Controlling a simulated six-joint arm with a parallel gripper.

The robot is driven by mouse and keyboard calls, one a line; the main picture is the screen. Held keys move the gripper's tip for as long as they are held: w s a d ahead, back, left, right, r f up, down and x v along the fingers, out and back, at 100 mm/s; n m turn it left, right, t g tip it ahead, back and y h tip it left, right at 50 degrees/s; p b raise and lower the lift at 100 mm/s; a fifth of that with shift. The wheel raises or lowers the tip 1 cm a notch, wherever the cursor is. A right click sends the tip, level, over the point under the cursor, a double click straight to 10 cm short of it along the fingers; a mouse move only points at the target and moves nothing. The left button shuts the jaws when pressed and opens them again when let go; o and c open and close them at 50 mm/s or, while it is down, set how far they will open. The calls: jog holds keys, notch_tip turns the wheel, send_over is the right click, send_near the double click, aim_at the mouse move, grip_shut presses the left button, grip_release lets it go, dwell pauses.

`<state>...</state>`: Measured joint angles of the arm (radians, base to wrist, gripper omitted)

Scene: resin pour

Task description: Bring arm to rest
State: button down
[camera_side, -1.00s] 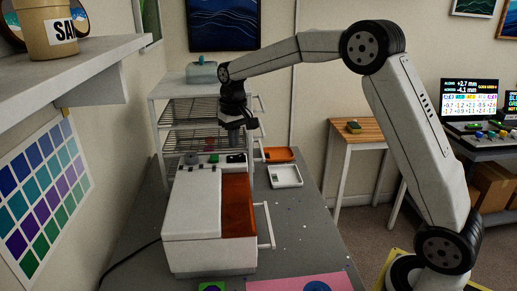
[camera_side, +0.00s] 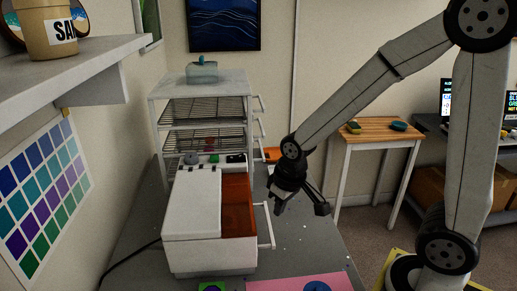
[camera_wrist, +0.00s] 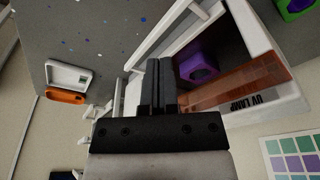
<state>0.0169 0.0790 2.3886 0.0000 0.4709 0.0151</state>
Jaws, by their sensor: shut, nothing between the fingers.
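My gripper (camera_side: 300,205) hangs over the grey bench, to the right of the white machine with the orange cover. Its fingers are shut and empty. In the wrist view the closed fingers (camera_wrist: 158,84) point at the machine, with nothing between them. My arm is bent, with its elbow high at the upper right of the side view.
The white UV lamp box (camera_side: 192,203) stands just left of my gripper, and a purple block (camera_wrist: 198,68) shows inside it. A wire-shelf rack (camera_side: 203,107) is behind. A white tray (camera_wrist: 70,74) and an orange tray (camera_wrist: 66,97) lie on the bench. A wooden table (camera_side: 378,137) stands right.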

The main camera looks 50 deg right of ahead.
jog(key=s, duration=0.1)
jog(key=s+f, duration=0.1)
jog(key=s, duration=0.2)
jog(key=shift+s+a+f, duration=0.25)
jog(key=shift+a+f, duration=0.05)
jog(key=shift+f, duration=0.05)
dwell(0.7)
